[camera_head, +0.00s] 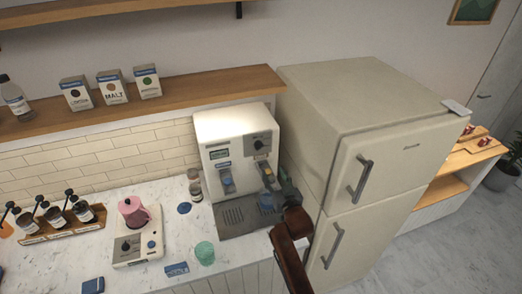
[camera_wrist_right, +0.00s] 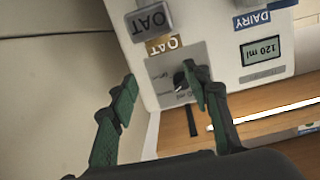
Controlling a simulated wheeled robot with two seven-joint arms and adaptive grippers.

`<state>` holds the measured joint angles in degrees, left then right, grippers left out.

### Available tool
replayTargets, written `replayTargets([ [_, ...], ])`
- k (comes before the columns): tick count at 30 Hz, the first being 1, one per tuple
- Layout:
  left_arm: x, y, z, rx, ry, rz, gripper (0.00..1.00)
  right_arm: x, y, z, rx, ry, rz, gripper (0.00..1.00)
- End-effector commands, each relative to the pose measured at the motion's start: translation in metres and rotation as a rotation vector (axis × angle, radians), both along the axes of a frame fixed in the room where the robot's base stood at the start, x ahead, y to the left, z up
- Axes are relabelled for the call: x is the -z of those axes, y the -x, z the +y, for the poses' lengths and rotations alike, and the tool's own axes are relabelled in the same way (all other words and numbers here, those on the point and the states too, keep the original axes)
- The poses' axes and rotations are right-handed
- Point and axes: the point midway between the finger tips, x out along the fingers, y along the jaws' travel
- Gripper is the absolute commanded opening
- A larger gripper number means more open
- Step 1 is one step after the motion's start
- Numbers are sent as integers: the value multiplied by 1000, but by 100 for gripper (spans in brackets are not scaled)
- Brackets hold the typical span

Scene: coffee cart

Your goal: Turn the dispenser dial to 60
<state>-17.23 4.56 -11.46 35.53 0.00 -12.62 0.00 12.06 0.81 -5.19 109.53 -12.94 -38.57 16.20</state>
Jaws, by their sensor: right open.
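The white dispenser (camera_head: 232,135) stands on the counter against the tiled wall. Its dark dial (camera_head: 258,144) sits on a grey panel at the upper right of its front. In the right wrist view, the dispenser appears upside down, and its display (camera_wrist_right: 263,50) reads 120 ml. My right gripper (camera_wrist_right: 163,86) is open, with green fingers. The dial (camera_wrist_right: 179,82) appears between them, close to the right-hand finger, which partly covers it; I cannot tell whether they touch. In the head view, my right gripper (camera_head: 284,184) is partly hidden beside the dispenser. My left gripper is out of view.
A cream fridge (camera_head: 345,140) stands close on the right of the dispenser. The OAT (camera_wrist_right: 150,20) lever is near the dial. A pink pitcher (camera_head: 132,210), green cup (camera_head: 204,252) and several bottles are on the counter. A shelf (camera_head: 180,93) runs above.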

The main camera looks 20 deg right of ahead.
Motion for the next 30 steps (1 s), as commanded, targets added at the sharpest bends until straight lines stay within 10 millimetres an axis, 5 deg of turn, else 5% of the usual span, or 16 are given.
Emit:
replayTargets([
  [3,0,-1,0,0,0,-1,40,-35,-22,16,-22,-12,-87,44],
  [6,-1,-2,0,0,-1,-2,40,-47,-32,22,-31,-15,-117,44],
  [21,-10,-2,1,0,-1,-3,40,-49,-98,25,-32,-16,-121,44],
  [30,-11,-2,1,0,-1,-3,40,-48,-107,25,-31,-16,-120,44],
])
